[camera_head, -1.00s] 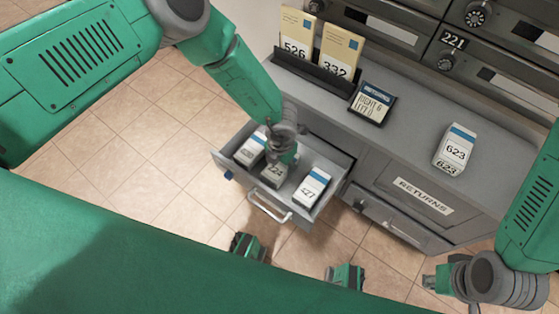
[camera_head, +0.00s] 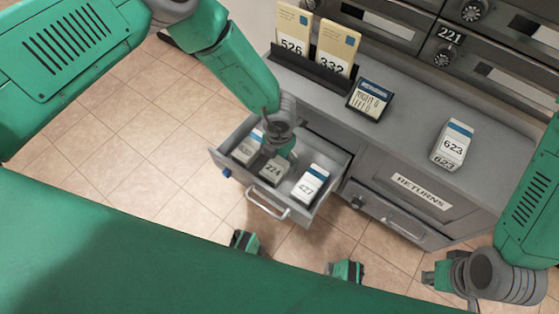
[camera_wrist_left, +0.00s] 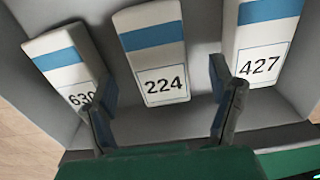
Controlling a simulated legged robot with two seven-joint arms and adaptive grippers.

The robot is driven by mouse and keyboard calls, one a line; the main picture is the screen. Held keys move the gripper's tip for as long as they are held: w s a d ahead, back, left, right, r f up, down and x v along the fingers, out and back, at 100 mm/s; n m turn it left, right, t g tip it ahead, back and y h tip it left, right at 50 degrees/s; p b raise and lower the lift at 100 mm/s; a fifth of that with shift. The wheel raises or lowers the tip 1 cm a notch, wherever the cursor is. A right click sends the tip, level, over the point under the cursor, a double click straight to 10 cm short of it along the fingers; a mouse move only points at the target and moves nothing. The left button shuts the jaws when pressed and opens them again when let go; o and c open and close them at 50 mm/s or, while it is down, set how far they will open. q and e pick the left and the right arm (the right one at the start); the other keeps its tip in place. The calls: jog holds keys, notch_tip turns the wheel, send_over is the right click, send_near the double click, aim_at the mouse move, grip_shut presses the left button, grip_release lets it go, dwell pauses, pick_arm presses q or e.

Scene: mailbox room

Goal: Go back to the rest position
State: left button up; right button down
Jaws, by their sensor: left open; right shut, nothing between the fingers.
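The open drawer (camera_head: 232,173) holds three white boxes with blue bands: box 630 (camera_head: 246,150), box 224 (camera_head: 272,171) and box 427 (camera_head: 311,185). My left gripper (camera_head: 279,153) is above the drawer near box 224. In the left wrist view its fingers (camera_wrist_left: 163,75) are spread wide, with box 224 (camera_wrist_left: 160,84) seen between them, resting in the drawer. Box 630 (camera_wrist_left: 78,85) and box 427 (camera_wrist_left: 258,62) stand to either side. My right gripper (camera_head: 432,277) is shut and empty at the lower right, away from the drawer.
Box 623 (camera_head: 454,143) stands on the grey counter (camera_head: 405,140). A rack (camera_head: 312,73) holds cards 526 and 332, with a small sign (camera_head: 369,99) beside it. The returns compartment (camera_head: 421,192) is below the counter. Dark mailboxes line the back. Tiled floor is clear left of the drawer.

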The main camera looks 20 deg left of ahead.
pick_arm(q)
notch_tip(320, 180, up, 10)
jog(key=shift+f, duration=0.25)
jog(key=shift+a, duration=0.15)
